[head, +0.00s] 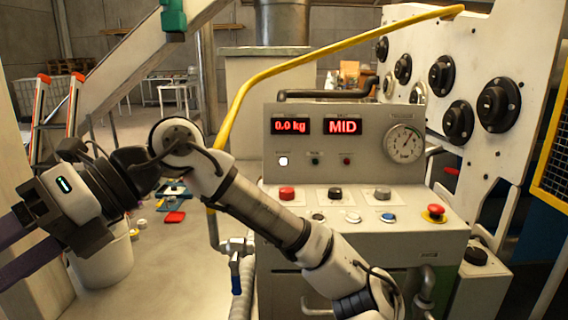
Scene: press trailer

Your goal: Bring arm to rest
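My gripper (14,251) is at the far left of the head view and points to the lower left. Its two dark fingers stand apart with a gap between them, and I see nothing in the gap. The fingertips are cut off by the picture's left edge. My arm runs from the lower middle up to a bent joint at the left and then on to the gripper, in front of part of the control console (380,237).
The console carries buttons, a red emergency stop (433,212), a gauge (404,143) and displays reading 0.0 kg and MID. A yellow bent pipe (330,58) rises beside it. A white bucket (108,262) stands below the gripper. A blue-handled valve (235,270) is left of the console.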

